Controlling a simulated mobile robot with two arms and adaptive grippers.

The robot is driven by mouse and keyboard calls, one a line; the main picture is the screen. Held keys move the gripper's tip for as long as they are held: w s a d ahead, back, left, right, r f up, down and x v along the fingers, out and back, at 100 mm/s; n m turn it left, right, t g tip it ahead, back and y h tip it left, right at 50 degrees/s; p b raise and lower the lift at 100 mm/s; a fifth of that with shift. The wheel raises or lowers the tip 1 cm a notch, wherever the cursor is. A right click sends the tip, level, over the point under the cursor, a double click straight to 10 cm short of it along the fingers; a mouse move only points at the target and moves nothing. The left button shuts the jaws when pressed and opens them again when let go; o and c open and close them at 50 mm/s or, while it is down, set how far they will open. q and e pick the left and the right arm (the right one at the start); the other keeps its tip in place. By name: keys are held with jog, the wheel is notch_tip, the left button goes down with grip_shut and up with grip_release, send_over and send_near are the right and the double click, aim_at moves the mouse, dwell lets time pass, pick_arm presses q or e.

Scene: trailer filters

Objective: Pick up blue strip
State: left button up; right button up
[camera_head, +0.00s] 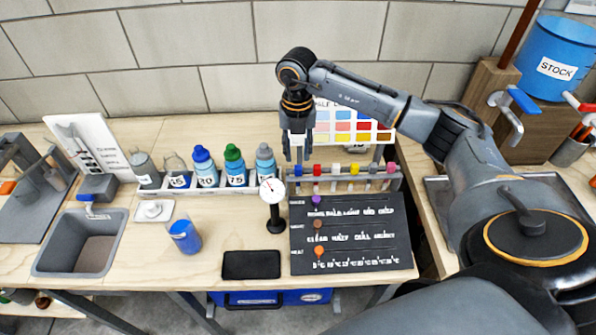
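The blue strip (298,171) stands at the left end of a grey rack (345,178), in a row with several other coloured strips. Only its blue top shows clearly; its lower part is pale and small. My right gripper (297,158) points down just above and behind the blue top in the picture. Its fingers are apart with a gap between them, and nothing shows in the gap. I cannot tell whether the fingertips touch the strip. My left gripper is not in view.
Red, yellow and other strips (355,169) stand close on the right. A colour chart (350,128) rises behind the rack. A dial gauge (272,200), a black panel (350,235) and dropper bottles (235,165) are near. Clear bench (225,215) lies front left.

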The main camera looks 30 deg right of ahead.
aim_at(298, 167)
jog(key=f, duration=0.1)
jog(key=f+p, duration=0.1)
jog(key=f, duration=0.1)
jog(key=shift+s+f+p, duration=0.25)
jog(key=shift+f+p, duration=0.1)
jog(key=shift+f, duration=0.6)
jog(key=c, duration=0.5)
jog(key=shift+c, duration=0.2)
jog(key=shift+r, duration=0.2)
